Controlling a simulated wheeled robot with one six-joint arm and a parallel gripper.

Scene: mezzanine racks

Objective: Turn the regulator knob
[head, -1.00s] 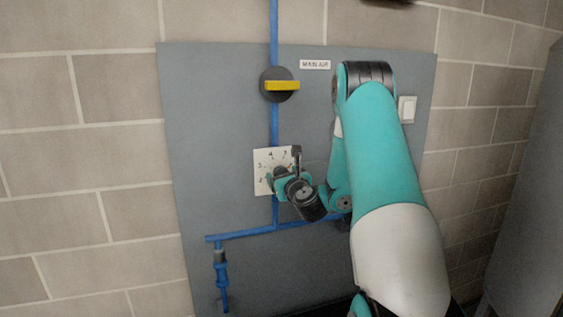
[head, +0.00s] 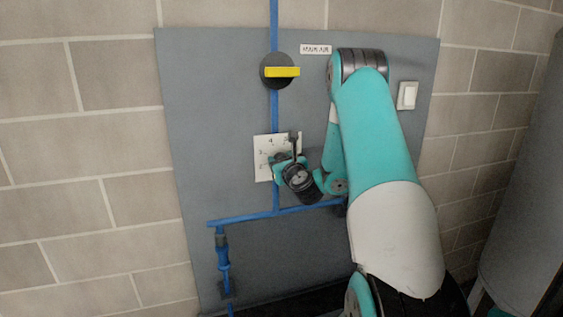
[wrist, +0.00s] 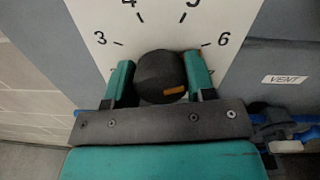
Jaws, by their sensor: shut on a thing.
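The regulator knob (wrist: 160,77) is a round black knob with an orange mark, seen in the wrist view in front of a white dial plate (wrist: 220,15) with printed numbers. The orange mark lies at the knob's lower right. My gripper (wrist: 159,80) has one teal finger on each side of the knob and is shut on it. In the head view my gripper (head: 284,166) is at the white dial plate (head: 262,158), and my wrist hides most of the knob there.
A yellow-handled valve (head: 282,72) sits above the dial on a blue pipe (head: 274,112), its handle horizontal. A white switch (head: 407,95) is at the panel's right. A "VENT" label (wrist: 285,79) shows right of the dial. Blue piping (head: 240,218) runs below.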

